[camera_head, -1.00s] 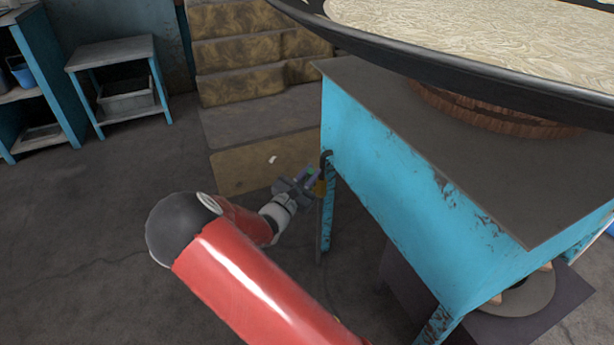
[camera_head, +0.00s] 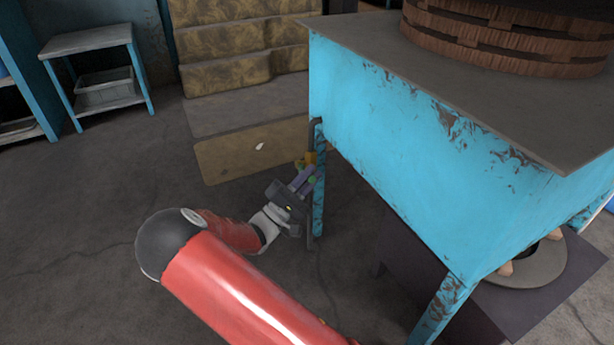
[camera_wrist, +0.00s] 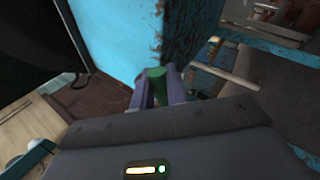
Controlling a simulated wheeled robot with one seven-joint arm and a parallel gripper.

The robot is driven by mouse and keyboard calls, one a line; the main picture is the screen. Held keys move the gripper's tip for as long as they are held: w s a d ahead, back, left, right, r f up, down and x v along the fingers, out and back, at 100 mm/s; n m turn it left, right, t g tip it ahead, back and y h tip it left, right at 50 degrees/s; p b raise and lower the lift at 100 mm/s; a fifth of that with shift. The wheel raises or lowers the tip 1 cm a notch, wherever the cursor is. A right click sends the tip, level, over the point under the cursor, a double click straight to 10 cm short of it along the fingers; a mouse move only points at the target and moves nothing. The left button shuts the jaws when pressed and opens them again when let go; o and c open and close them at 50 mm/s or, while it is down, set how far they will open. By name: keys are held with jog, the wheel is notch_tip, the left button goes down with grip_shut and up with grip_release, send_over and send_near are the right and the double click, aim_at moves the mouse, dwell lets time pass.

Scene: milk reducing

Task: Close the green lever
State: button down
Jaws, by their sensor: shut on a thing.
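The green lever (camera_wrist: 157,88) shows in the wrist view between the two purple fingers of my gripper (camera_wrist: 158,90), which is shut on it. A brass-coloured valve body (camera_head: 310,158) sits just above, on a dark pipe (camera_head: 314,128) that runs down beside the leg. Most of the lever is hidden by the fingers.
The blue table (camera_head: 400,130) stands right of my gripper, its leg very near. A wooden tub (camera_head: 510,40) rests on its top. Steps (camera_head: 240,120) rise behind, and a small blue stand (camera_head: 95,42) is at the back left. The floor to the left is clear.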

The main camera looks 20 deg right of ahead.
jog(key=shift+s+f+m+g+h+b, duration=0.15)
jog(key=shift+f+m+g+h, duration=0.3)
jog(key=shift+m+g, duration=0.55)
jog(key=shift+f+m+g+h+b, duration=0.2)
jog(key=shift+f+m+g, duration=0.45)
jog(key=shift+m, duration=0.7)
jog(key=shift+s+f+m+g+h+b, duration=0.1)
jog(key=shift+f+m+g+h, duration=0.25)
jog(key=shift+f+m+g, duration=0.55)
jog(key=shift+r+m, duration=0.25)
jog(key=shift+r, duration=0.05)
jog(key=c, duration=1.5)
grip_release()
jog(key=shift+o, duration=0.2)
jog(key=v, duration=0.7)
jog(key=shift+a+f, duration=0.2)
jog(key=shift+a, duration=0.1)
jog(key=shift+a, duration=0.1)
